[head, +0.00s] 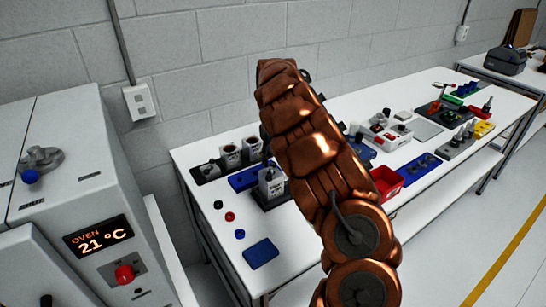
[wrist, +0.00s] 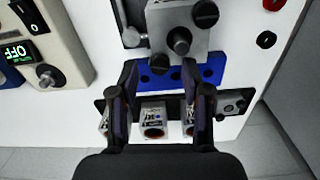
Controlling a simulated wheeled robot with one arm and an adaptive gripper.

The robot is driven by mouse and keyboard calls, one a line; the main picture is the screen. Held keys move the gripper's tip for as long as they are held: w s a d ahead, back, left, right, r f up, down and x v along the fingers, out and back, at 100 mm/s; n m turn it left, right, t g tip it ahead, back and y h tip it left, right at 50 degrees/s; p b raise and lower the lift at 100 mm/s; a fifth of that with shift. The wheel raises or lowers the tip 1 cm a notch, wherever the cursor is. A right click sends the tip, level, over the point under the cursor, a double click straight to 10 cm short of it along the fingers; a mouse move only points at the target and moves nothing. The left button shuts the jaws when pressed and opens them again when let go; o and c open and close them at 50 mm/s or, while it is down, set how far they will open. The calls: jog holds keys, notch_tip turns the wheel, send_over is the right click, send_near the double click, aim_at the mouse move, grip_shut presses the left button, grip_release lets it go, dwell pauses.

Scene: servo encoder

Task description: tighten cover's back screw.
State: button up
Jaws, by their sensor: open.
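The grey servo encoder housing (wrist: 165,22) is at the top of the wrist view. I cannot tell for sure which is the cover's back screw. In the head view the unit (head: 271,181) stands on a dark base, just left of my arm. My gripper (wrist: 160,68) is open and empty, its fingertips apart over the blue tray beside the housing. My arm hides the gripper in the head view.
A blue tray (wrist: 214,66) with holes lies beside the housing. A black tray (wrist: 232,98) holds white labelled cups (wrist: 153,114) between my fingers. A beige box (wrist: 46,45) reading OFF is at left. Red and black caps (wrist: 266,39) lie at right. An oven (head: 97,238) stands left of the table.

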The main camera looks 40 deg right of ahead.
jog(key=shift+f, duration=0.4)
jog(key=shift+c, duration=0.3)
grip_shut()
